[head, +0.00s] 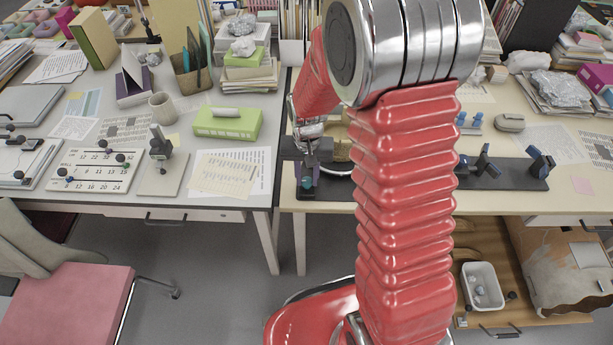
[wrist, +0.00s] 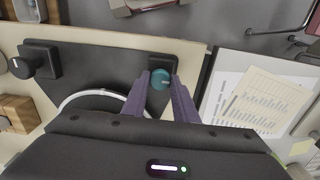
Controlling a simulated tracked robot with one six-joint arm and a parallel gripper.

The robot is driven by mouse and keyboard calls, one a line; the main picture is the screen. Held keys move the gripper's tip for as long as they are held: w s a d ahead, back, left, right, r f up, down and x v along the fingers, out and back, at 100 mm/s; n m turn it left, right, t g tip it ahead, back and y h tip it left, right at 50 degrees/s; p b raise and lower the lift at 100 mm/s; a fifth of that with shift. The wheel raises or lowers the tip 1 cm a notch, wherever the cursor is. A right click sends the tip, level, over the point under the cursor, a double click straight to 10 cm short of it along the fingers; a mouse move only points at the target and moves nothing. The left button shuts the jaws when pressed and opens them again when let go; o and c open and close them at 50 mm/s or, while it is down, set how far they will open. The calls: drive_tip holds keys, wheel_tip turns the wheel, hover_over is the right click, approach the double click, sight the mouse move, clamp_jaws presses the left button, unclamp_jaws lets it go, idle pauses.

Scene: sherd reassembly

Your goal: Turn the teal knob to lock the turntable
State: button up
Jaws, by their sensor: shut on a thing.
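The teal knob (wrist: 160,77) sits on a dark base plate (wrist: 110,62) near the table edge. My gripper (wrist: 160,84) has its two purple fingers on either side of the knob, shut on it. In the head view the knob (head: 307,183) shows small below my gripper (head: 308,172), left of my red arm. The turntable (wrist: 95,97) shows only as part of a dark disc with a pale rim, mostly hidden by my gripper body. A white mark shows on the knob's top.
A black knob (wrist: 36,62) stands on the same base at left in the wrist view. A dark stand with blue clamps (head: 500,172) is right of my arm. A green box (head: 227,124) and printed sheets (head: 228,174) lie on the left desk, across a narrow gap.

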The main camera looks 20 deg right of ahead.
sight(307, 180)
drive_tip(key=shift+w, duration=0.1)
drive_tip(key=o, duration=1.1)
drive_tip(key=shift+c, duration=0.2)
drive_tip(key=shift+r, duration=0.1)
wheel_tip(307, 180, up, 14)
drive_tip(key=shift+f, duration=0.25)
